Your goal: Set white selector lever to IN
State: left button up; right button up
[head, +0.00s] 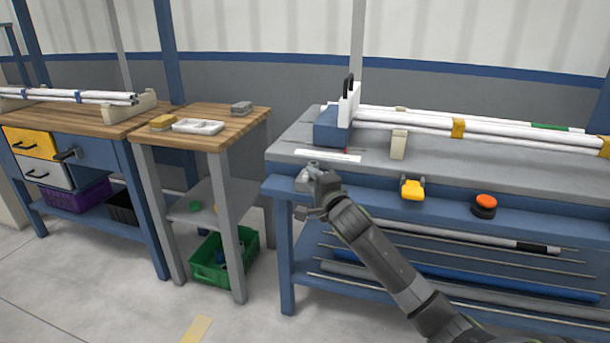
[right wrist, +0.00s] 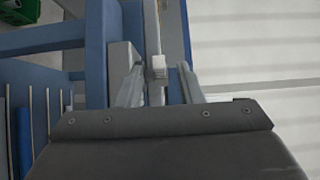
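My right gripper (head: 310,190) is at the front left corner of the grey bench, in front of its blue front edge. In the right wrist view its two fingers (right wrist: 160,88) are spread apart. A small pale block (right wrist: 158,67) lies between the fingers, with a gap visible on each side. It looks like the white selector lever's end, though I cannot be sure. In the head view my gripper hides that spot, and no IN mark is readable. My left gripper is not in view.
The grey bench (head: 285,154) carries white pipes (head: 430,122), a white strip (head: 328,155) and a small beige block (head: 398,144). A yellow part (head: 412,188) and an orange-red button (head: 485,202) sit along its front. A wooden table (head: 245,122) stands left across a gap.

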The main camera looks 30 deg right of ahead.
aim_at(306, 173)
jog(key=shift+w+d+b, duration=0.15)
jog(key=shift+w+d, duration=0.05)
jog(key=shift+w, duration=1.1)
jog(key=shift+w+d+b, duration=0.15)
jog(key=shift+w+d, duration=0.05)
jog(key=shift+w, duration=1.05)
grip_shut()
